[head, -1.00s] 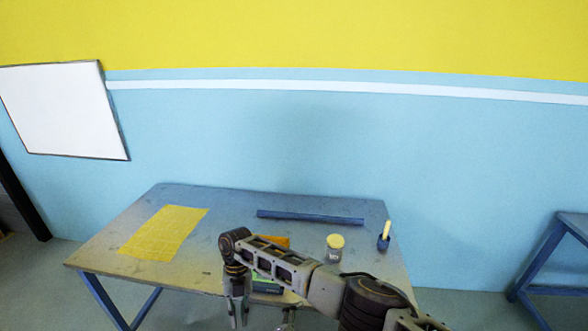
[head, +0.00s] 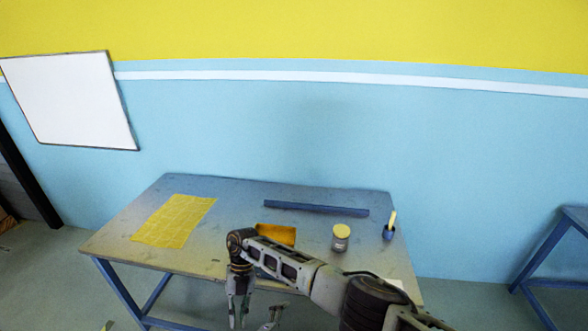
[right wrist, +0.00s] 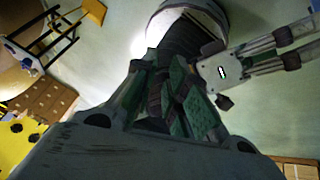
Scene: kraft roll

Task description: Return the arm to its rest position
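My right arm enters the head view from the lower right, over the table's near edge. Its right gripper (head: 239,318) hangs down at the bottom of the picture, in front of the table (head: 225,215). The fingers stand slightly apart with nothing seen between them. In the right wrist view the gripper fingers (right wrist: 163,72) are apart, with dark parts behind them. A small grey part low beside the gripper in the head view is unclear. My left arm and gripper do not show.
On the table are a yellow sheet (head: 174,220), a blue bar (head: 316,208), an orange piece (head: 277,235), a yellow-lidded jar (head: 341,238) and a dark cup (head: 388,233) holding a stick. Another blue table (head: 548,253) stands at right.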

